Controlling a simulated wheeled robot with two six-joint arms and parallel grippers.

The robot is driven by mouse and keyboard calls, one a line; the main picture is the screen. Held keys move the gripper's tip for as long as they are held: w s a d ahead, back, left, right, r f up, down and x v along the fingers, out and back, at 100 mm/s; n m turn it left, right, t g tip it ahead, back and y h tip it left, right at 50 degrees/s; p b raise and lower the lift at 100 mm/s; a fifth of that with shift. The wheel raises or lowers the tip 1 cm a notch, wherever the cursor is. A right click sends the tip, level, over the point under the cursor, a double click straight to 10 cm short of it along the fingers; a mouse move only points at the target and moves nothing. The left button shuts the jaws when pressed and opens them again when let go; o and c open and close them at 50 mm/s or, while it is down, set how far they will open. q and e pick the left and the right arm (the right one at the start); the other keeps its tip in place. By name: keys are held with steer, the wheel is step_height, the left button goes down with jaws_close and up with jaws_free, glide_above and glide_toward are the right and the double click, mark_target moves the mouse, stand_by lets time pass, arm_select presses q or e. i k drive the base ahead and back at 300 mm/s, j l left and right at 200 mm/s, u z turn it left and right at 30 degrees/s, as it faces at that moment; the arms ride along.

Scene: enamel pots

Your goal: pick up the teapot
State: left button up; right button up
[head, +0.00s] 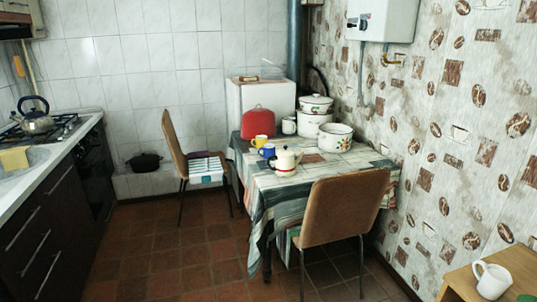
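A white teapot (285,161) with a dark knob and a reddish band near its base stands upright near the front of the cloth-covered table (300,186), behind the back of the near chair. Neither of my grippers shows in the head view. Nothing is seen touching the teapot.
A blue mug (267,151) and a yellow mug (259,141) stand left of the teapot. White pots (335,138) stand behind it. A brown chair (341,209) blocks the table's near side; another chair (176,145) is at its left. The tiled floor (185,262) is clear at left.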

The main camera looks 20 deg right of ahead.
mark_target(284, 167)
steer(key=i+j+z, duration=0.75)
steer(key=j, duration=0.35)
steer(key=i+j+z, duration=0.25)
steer(key=j, duration=0.25)
steer(key=i+l, duration=0.05)
